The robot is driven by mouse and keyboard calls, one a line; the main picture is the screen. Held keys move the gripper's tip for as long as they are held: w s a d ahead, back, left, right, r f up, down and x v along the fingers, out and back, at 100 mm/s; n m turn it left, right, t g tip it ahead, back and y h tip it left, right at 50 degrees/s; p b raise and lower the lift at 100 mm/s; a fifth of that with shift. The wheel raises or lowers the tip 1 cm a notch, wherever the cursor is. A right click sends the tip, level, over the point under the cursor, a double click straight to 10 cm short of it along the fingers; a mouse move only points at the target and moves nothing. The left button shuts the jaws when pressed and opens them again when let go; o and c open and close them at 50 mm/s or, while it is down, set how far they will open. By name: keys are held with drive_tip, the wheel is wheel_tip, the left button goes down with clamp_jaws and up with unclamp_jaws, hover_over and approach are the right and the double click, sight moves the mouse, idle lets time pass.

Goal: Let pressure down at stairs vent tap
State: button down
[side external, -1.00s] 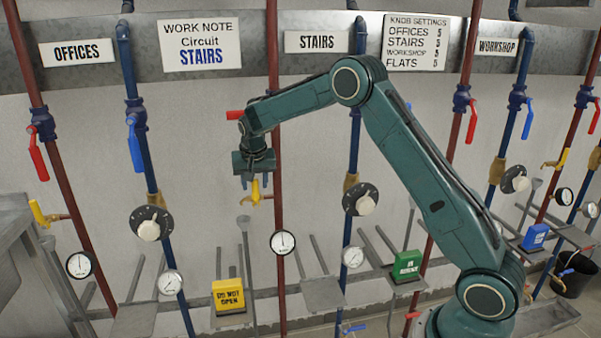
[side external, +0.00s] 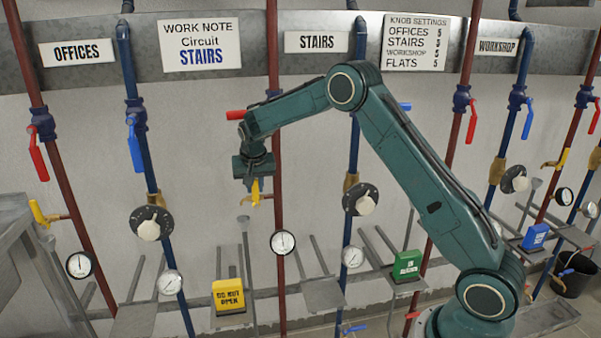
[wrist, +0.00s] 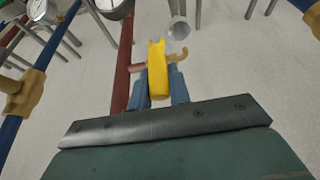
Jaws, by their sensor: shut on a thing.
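The stairs vent tap is a small brass tap with a yellow lever (side external: 256,192) on the red pipe (side external: 278,210) left of the STAIRS sign (side external: 324,41). My gripper (side external: 255,184) is directly above it, pointing down. In the wrist view the yellow lever (wrist: 158,70) stands between the two blue-grey fingers of my gripper (wrist: 159,92), which are shut on it. The brass spout (wrist: 180,55) shows beyond the lever, above a grey funnel (wrist: 179,29). A round gauge (side external: 283,242) sits lower on the same pipe; its reading is too small to tell.
The stairs red lever (side external: 236,115) and blue lever (side external: 405,106) lie sideways. A black dial with a pale knob (side external: 365,201) is on the blue pipe. A yellow DO NOT OPEN block (side external: 228,296) and a green block (side external: 407,264) stand on low shelves.

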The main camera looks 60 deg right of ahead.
drive_tip(key=shift+w+a, duration=0.1)
drive_tip(key=shift+w, duration=0.05)
drive_tip(key=shift+w+a+f+n+g+h, duration=0.1)
drive_tip(key=shift+w+a+n+g+h, duration=0.1)
drive_tip(key=shift+w+g+h, duration=0.3)
drive_tip(key=shift+w+a+f+n+g+h, duration=0.1)
drive_tip(key=shift+w+a+g+h, duration=0.1)
drive_tip(key=shift+g+h, duration=0.45)
drive_tip(key=shift+a+g+h, duration=0.2)
drive_tip(key=shift+g+h, duration=0.05)
drive_tip(key=c, duration=1.3)
unclamp_jaws()
drive_tip(key=shift+a, duration=0.1)
drive_tip(key=shift+a, duration=0.1)
